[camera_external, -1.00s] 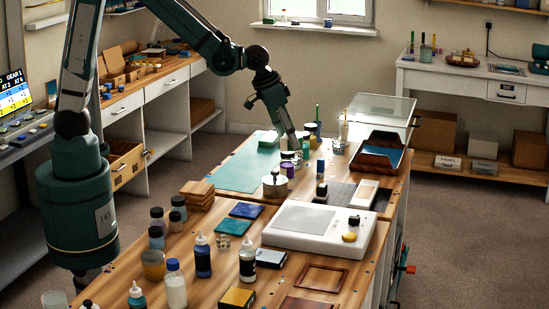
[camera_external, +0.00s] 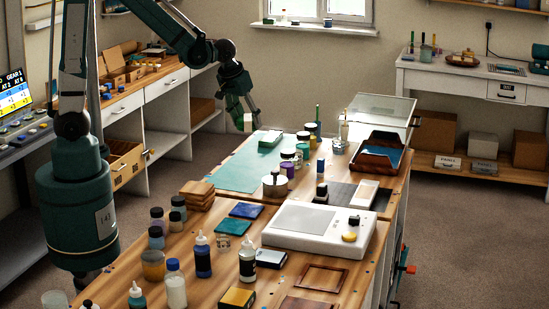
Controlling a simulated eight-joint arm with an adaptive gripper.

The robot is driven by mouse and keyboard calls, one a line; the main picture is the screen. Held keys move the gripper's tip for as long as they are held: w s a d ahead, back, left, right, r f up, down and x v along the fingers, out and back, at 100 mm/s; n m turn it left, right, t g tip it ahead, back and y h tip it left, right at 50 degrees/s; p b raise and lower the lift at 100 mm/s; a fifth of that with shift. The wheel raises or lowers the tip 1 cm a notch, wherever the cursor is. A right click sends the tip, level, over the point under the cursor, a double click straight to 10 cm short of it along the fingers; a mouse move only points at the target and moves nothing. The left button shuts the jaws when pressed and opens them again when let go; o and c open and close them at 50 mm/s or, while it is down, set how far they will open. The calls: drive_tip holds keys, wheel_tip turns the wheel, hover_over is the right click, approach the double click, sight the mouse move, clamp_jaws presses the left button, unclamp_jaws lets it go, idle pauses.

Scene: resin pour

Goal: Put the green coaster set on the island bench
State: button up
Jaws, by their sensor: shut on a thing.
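A green block (camera_external: 270,138), which looks like the green coaster set, lies at the far end of the island bench (camera_external: 345,289), on or beside the green mat (camera_external: 236,172). My gripper (camera_external: 247,122) is just past the bench's far left edge, above the floor and a little left of the green block. It is shut on a small pale thing (camera_external: 248,122) at its tip. This thing is too small to identify surely. The gripper and the held thing are clear of the bench.
Jars (camera_external: 288,155) and a metal pot (camera_external: 275,184) crowd the bench right of the mat. A white device (camera_external: 318,228) sits mid-bench. Much of the mat is bare.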

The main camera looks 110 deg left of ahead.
hover_over(251, 166)
drive_tip(key=d, duration=0.1)
drive_tip(key=shift+s+f, duration=0.15)
drive_tip(key=shift+f, duration=1)
drive_tip(key=shift+s+f, duration=0.15)
drive_tip(key=shift+f, duration=1.2)
drive_tip(key=shift+f+b, duration=0.4)
drive_tip(key=shift+f, duration=2.5)
drive_tip(key=shift+f+b, duration=0.35)
drive_tip(key=shift+f, duration=1.75)
drive_tip(key=shift+f, duration=0.2)
drive_tip(key=o, duration=1)
drive_tip(key=shift+r, duration=0.1)
drive_tip(key=shift+r, duration=0.2)
